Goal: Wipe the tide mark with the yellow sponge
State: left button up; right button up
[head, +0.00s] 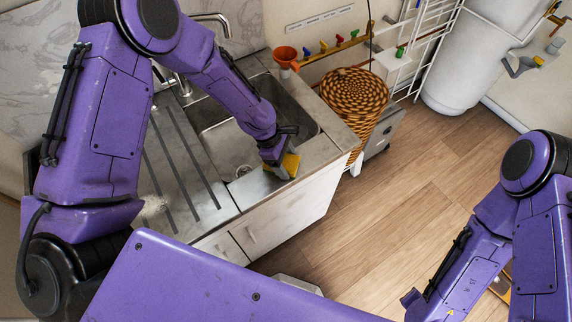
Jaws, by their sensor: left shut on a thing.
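My left gripper (281,158) is shut on the yellow sponge (291,167). It holds the sponge at the front rim of the sink basin (222,150), near the basin's front right part. I cannot tell whether the sponge touches the rim. A pale, blotchy whitish mark (152,206) shows on the draining board, left of the sponge. I cannot tell whether it is the tide mark. My left forearm hides part of the basin. My right arm comes in at the lower right, and its gripper is outside the picture.
A tap (213,18) stands behind the basin. An orange funnel-shaped cup (286,55) is at the back corner. A white rack (428,35) and white tank (462,70) are beyond. The wooden floor (400,190) is clear.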

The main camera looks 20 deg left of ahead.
pick_arm(q)
jog(key=shift+w+a+r, duration=0.1)
jog(key=shift+w+r, duration=0.1)
jog(key=shift+r, duration=0.95)
jog(key=shift+s+r, duration=0.15)
jog(key=shift+r, duration=0.15)
